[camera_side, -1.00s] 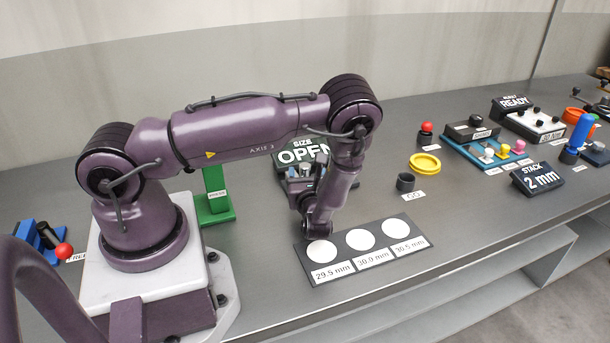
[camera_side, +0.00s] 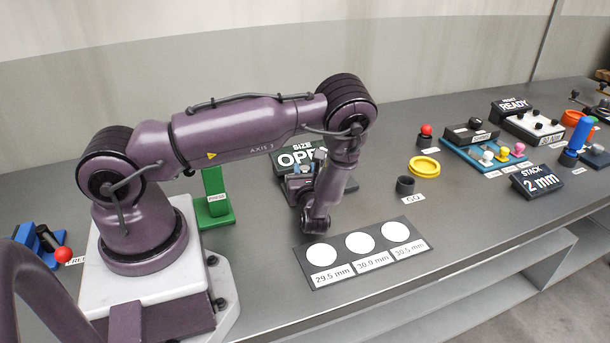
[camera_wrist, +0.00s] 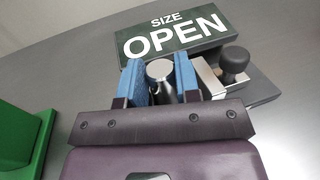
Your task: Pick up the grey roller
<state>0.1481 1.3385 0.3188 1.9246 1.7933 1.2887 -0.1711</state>
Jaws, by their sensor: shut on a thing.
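The grey roller (camera_wrist: 160,74) is a short metal cylinder with a pale round end, between the two blue finger pads in the wrist view. My gripper (camera_wrist: 160,82) is shut on it. In the side view my gripper (camera_side: 308,168) is in front of the dark "SIZE OPEN" sign, partly hidden by my wrist. The roller is small there, and I cannot tell whether it touches what lies under it.
The "SIZE OPEN" sign (camera_wrist: 178,38) stands just beyond the roller. A black knob (camera_wrist: 234,62) on a metal block is close on the right. A green press stand (camera_side: 216,205) is left. A plate with white circles (camera_side: 316,276) lies in front.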

